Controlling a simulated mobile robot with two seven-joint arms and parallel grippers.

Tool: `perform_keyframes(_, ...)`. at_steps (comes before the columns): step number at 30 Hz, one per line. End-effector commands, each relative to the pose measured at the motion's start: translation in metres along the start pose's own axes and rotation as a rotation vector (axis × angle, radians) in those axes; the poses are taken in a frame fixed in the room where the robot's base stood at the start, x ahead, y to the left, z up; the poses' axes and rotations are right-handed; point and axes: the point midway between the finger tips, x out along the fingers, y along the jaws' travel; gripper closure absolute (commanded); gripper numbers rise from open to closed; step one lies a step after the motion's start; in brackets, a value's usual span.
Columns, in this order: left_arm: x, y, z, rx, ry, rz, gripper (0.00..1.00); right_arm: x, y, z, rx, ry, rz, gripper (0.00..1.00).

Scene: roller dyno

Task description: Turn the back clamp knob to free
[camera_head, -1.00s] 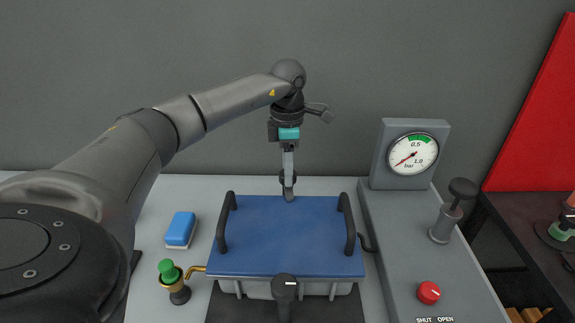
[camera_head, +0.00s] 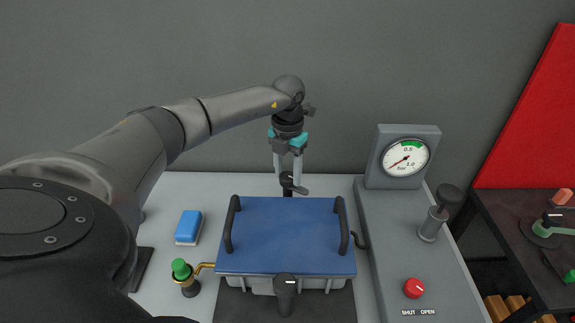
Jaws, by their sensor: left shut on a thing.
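The blue lid (camera_head: 284,236) with two dark side handles covers a grey box. The black back clamp knob (camera_head: 287,181) stands behind the lid's far edge, partly hidden by my gripper. My left gripper (camera_head: 289,184) points down over it from above, its two grey fingers side by side and shut on the knob. The front clamp knob (camera_head: 285,284), black with a white mark, stands at the lid's near edge. My right gripper is not in view.
A blue and white sponge (camera_head: 189,227) and a green-topped brass valve (camera_head: 182,270) are left of the box. To the right, a grey console (camera_head: 385,270) bears a pressure gauge (camera_head: 405,158), a dark-handled pump (camera_head: 440,214) and a red SHUT/OPEN knob (camera_head: 413,288).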

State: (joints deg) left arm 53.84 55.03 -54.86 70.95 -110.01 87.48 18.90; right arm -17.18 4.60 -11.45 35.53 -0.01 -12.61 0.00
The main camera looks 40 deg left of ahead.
Motion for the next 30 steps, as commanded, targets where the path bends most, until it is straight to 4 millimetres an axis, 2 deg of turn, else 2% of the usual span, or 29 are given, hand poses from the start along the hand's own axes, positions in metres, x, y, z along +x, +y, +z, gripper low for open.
perform_keyframes(3,-0.004,0.000,0.001,-0.110,-0.002,-0.001,1.00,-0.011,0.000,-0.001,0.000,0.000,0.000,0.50)
perform_keyframes(15,-0.003,0.000,0.001,-0.420,-0.004,-0.001,1.00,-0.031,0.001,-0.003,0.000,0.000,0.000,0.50)
perform_keyframes(30,-0.002,0.001,0.002,-0.563,-0.007,-0.002,1.00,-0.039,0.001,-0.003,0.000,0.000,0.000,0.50)
